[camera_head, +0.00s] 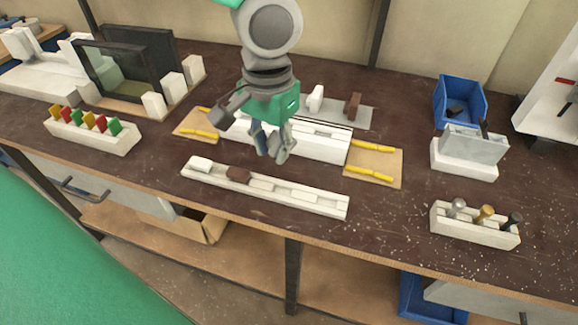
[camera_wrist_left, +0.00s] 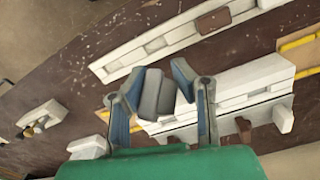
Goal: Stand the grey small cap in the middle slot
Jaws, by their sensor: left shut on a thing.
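My left gripper (camera_head: 270,146) is over the bench, above the gap between the front rail and the white clamp block (camera_head: 322,142). In the wrist view its fingers (camera_wrist_left: 158,98) are shut on the grey small cap (camera_wrist_left: 152,92), which is partly hidden by them. The long white rail (camera_head: 320,204) lies in front, with a white cap (camera_head: 200,164) and a brown cap (camera_head: 238,174) at its left end. Behind the clamp block, a white piece (camera_head: 315,98) and a brown piece (camera_head: 353,105) stand on a grey plate (camera_head: 334,112). I cannot tell which slot is the middle one.
Yellow strips on wooden boards (camera_head: 391,161) flank the clamp block. A rack of coloured pieces (camera_head: 92,137) stands left. A blue bin (camera_head: 460,96), a white holder (camera_head: 463,171) and a tool rack (camera_head: 474,230) stand right.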

